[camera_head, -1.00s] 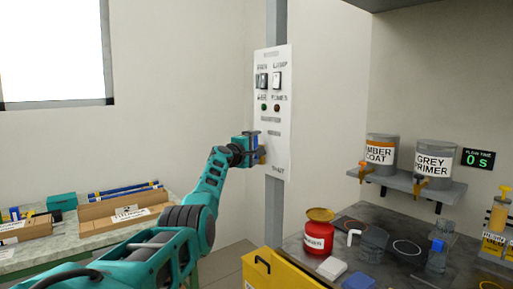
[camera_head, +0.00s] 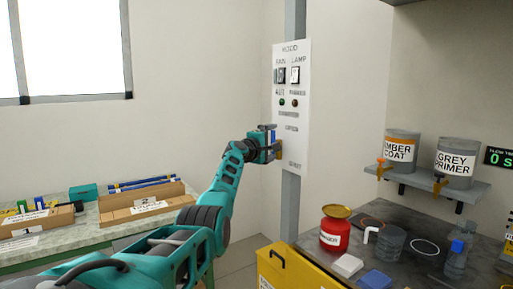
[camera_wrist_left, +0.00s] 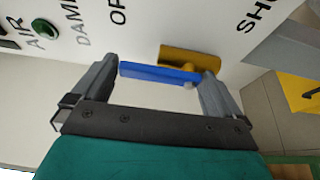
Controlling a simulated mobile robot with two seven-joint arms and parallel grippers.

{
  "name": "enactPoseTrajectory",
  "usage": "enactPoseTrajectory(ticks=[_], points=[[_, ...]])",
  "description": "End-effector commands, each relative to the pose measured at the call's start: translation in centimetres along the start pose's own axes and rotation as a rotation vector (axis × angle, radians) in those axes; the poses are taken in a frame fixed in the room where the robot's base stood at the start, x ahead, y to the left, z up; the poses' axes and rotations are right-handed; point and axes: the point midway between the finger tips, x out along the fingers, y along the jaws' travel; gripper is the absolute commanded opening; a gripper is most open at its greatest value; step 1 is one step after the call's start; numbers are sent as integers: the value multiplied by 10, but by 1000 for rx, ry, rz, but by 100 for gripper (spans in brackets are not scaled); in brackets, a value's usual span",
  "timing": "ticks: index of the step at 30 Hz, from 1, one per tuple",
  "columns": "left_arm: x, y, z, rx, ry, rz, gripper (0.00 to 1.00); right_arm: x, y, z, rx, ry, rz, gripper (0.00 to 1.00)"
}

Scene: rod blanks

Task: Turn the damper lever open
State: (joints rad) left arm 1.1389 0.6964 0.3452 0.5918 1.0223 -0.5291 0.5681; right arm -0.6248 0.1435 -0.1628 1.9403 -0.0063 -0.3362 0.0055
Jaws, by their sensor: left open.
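The white control panel (camera_head: 303,100) is on a grey post, with "OPEN" lettering above and "SHUT" below on its lower part. My left gripper (camera_head: 274,142) is at the panel's lower left edge, beside the damper lever. In the wrist view the lever shows as a blue bar (camera_wrist_left: 158,73) and a yellow part (camera_wrist_left: 190,59) close to the panel, on the side towards "SHUT". The left gripper (camera_wrist_left: 158,85) is open, its fingers near the two ends of the blue bar; contact cannot be told. My right gripper is not in view.
A bench with a red can (camera_head: 335,235) and a yellow cabinet (camera_head: 285,272) stand at the lower right. A shelf (camera_head: 430,180) holds two paint containers. A left table carries cardboard trays (camera_head: 150,207). The wall left of the panel is clear.

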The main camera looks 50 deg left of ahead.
Motion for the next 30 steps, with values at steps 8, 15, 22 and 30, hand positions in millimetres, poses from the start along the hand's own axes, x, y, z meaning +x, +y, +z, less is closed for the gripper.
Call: enactPoseTrajectory(ticks=[8,15,22,30], points=[[-20,1,2,7,-3,-3,100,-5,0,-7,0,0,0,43],[-45,0,2,6,-2,-3,100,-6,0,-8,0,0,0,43],[-73,0,2,4,-3,-2,100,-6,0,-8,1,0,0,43],[-107,-1,2,0,-4,-1,100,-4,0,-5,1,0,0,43]])
